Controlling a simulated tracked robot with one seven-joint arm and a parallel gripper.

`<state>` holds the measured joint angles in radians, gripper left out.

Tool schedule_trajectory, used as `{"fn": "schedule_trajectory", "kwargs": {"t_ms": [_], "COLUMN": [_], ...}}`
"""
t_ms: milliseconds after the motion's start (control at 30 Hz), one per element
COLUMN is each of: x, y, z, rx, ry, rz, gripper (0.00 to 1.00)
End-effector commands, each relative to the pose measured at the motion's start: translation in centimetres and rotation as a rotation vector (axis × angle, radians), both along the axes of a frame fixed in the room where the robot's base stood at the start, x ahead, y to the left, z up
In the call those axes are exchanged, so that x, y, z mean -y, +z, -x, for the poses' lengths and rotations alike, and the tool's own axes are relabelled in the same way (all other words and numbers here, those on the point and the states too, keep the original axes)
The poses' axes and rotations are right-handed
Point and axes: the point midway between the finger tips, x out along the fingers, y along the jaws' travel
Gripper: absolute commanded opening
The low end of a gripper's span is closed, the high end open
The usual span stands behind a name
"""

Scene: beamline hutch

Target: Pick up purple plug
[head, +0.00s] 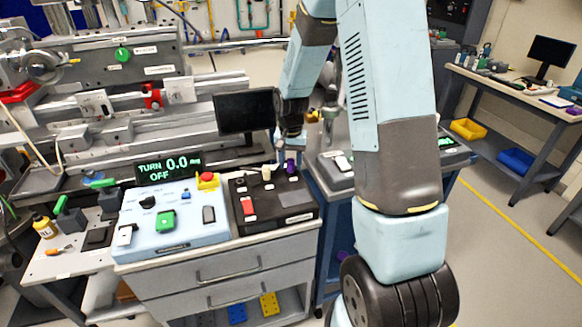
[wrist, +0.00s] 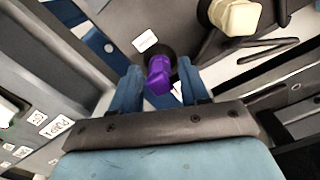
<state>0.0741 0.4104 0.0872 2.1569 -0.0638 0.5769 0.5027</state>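The purple plug (head: 291,166) stands at the back right of a black control box (head: 296,198). In the wrist view the purple plug (wrist: 158,76) sits in a round dark socket, between the two blue fingers of my gripper (wrist: 160,70). The fingers are apart, with a visible gap on each side of the plug. In the head view my gripper (head: 290,146) points down just above the plug, and its fingertips are small and hard to make out there.
A cream plug (head: 266,172) stands close to the left of the purple one and also shows in the wrist view (wrist: 236,15). A light blue panel (head: 185,240) with a red and yellow stop button (head: 208,179) lies left. A dark monitor (head: 245,111) stands behind.

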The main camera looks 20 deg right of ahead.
Motion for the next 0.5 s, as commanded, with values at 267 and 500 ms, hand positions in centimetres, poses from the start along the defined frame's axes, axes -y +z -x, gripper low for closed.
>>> {"fn": "schedule_trajectory", "kwargs": {"t_ms": [267,500], "x": [-0.03,-0.04], "y": [0.02,0.03], "z": [-0.01,-0.02], "rx": [0.000,0.000], "ry": [0.000,0.001], "rz": [0.000,0.000], "gripper": [0.18,0.00]}}
